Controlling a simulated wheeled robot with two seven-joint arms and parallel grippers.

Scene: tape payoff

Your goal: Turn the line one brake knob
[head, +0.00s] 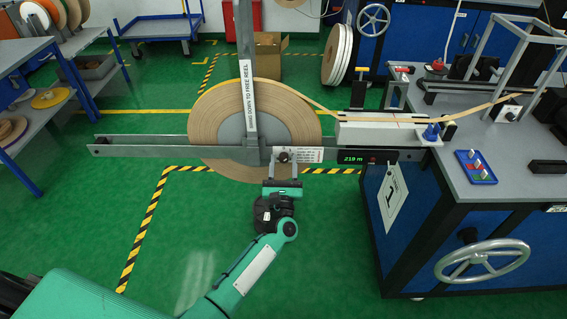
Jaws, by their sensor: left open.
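The brake knob (284,157) is a small dark knob on the grey rail, just below the centre of a large tan tape reel (213,118). My left gripper (285,159) points up at the rail from below. It is open, with one finger on each side of the knob. I cannot tell whether the fingers touch it. A white label (310,155) sits right of the knob. A hanging tag marked 1 (391,196) and a green display reading 219 m (351,158) are further right. My right gripper is not in view.
An upright grey arm (245,60) with a label crosses the reel. Tape runs from the reel over a white guide block (385,131) to the workbench (500,190). A handwheel (482,261) sticks out at lower right. The green floor (90,220) at left is clear.

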